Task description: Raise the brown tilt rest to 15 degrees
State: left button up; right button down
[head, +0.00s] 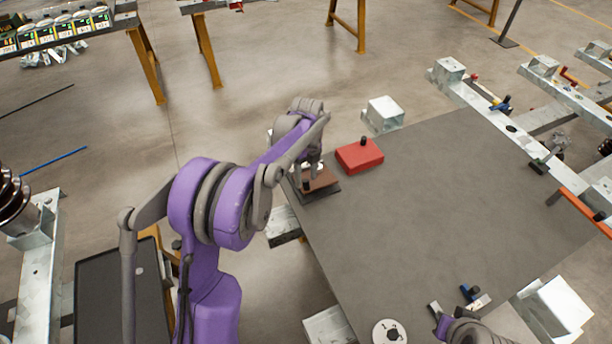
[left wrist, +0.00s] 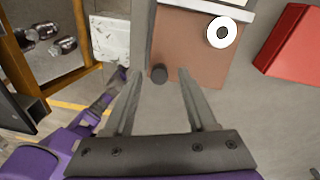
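The brown tilt rest (head: 324,180) sits on a dark base at the left corner of the grey table. It also shows in the left wrist view (left wrist: 190,50), with a dark round knob (left wrist: 159,74) near its near edge and a white ring (left wrist: 222,32) on its face. Its angle cannot be read. My left gripper (head: 313,182) is over the rest; in the wrist view its two fingers (left wrist: 160,76) are apart, with the knob between their tips and nothing gripped. My right arm's end (head: 465,328) shows at the bottom edge, its fingers unclear.
A red block (head: 359,155) with a black knob lies just right of the rest. The middle of the grey table (head: 430,200) is clear. Metal frames stand along the right.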

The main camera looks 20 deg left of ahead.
pick_arm(q)
jog(key=shift+r, duration=0.1)
notch_tip(320, 180, up, 11)
jog(key=w, duration=0.1)
jog(key=shift+a+f, duration=0.2)
dwell(0.4)
